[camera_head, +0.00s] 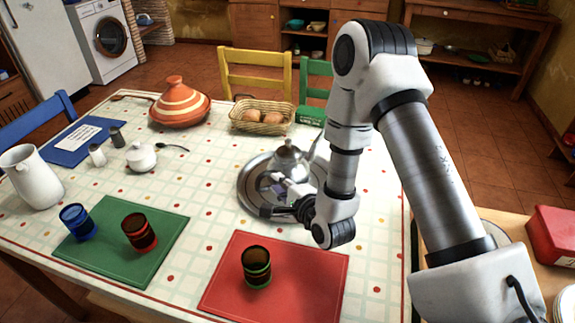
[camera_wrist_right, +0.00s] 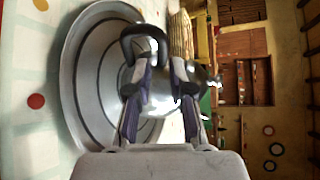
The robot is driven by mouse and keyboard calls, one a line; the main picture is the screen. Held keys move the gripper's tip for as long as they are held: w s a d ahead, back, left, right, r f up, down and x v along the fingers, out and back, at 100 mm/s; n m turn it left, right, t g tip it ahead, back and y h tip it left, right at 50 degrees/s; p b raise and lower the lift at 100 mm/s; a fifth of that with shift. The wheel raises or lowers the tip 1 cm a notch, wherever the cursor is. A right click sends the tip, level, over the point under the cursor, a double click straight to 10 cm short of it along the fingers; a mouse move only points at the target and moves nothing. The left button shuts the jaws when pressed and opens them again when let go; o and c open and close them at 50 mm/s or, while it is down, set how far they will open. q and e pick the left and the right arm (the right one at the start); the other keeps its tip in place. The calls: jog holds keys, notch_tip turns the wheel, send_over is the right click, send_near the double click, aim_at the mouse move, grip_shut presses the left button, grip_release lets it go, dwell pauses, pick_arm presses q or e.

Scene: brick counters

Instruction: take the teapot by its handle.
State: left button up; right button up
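The silver metal teapot (camera_head: 289,160) stands on a round metal tray (camera_head: 248,197) on the table in the head view. Its dark curved handle (camera_wrist_right: 144,34) shows in the right wrist view, at and just beyond my fingertips; its silver body is partly hidden behind the fingers. My right gripper (camera_wrist_right: 156,68) is open, with a gap between its two fingers, and the handle lies in front of this gap. In the head view my right gripper (camera_head: 276,197) is low over the tray, close to the teapot. I cannot tell whether the fingers touch the handle. My left gripper is not in view.
A red mat (camera_head: 300,280) with a dark cup (camera_head: 256,266) lies in front of the tray. A bread basket (camera_head: 262,116) and striped tagine (camera_head: 179,105) stand behind. A white sugar bowl (camera_head: 141,157) is left. The cloth between bowl and tray is clear.

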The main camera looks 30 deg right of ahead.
aim_at(266, 175)
jog(key=shift+w+a+r+p, duration=0.1)
jog(key=shift+w+a+p, duration=0.05)
jog(key=shift+w, duration=0.3)
jog(key=shift+w+a+r+p, duration=0.1)
jog(key=shift+w+a+p, duration=0.05)
jog(key=shift+w, duration=0.25)
jog(key=x, duration=0.2)
jog(key=p+x, duration=0.1)
jog(key=x, duration=0.2)
jog(key=shift+d+f, duration=0.1)
jog(key=shift+f, duration=0.15)
jog(key=shift+r, duration=0.1)
jog(key=shift+s, duration=0.1)
grip_shut()
jog(key=shift+r, duration=0.1)
